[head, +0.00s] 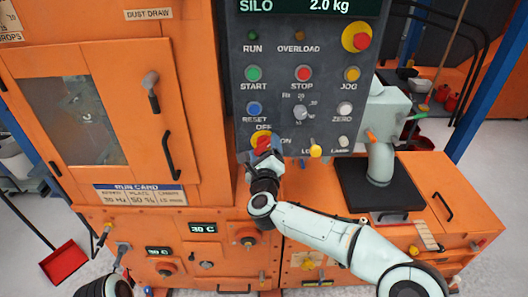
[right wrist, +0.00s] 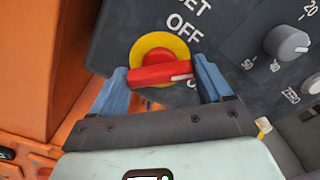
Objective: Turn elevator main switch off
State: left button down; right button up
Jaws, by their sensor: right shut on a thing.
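The main switch (head: 261,141) is a red handle on a yellow disc at the lower left of the dark control panel. OFF is printed above it and ON to its right. In the right wrist view the red handle (right wrist: 160,74) lies nearly level, its white mark at the right end, with OFF above right. My right gripper (head: 266,158) is shut on the handle, its blue fingers (right wrist: 163,76) at both ends. It hides the switch's lower part in the head view. My left gripper is not in view.
A red emergency stop (head: 360,40) is at top right. The orange cabinet (head: 190,100) stands left of the panel.

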jog(key=n, duration=0.4)
jog(key=shift+n, duration=0.3)
jog(key=shift+n+p, duration=0.6)
jog(key=shift+n, duration=1.6)
jog(key=o, duration=1)
jog(key=shift+s, duration=0.15)
jog(key=s+b, duration=0.2)
jog(key=s, duration=1.1)
jog(key=shift+s, duration=0.1)
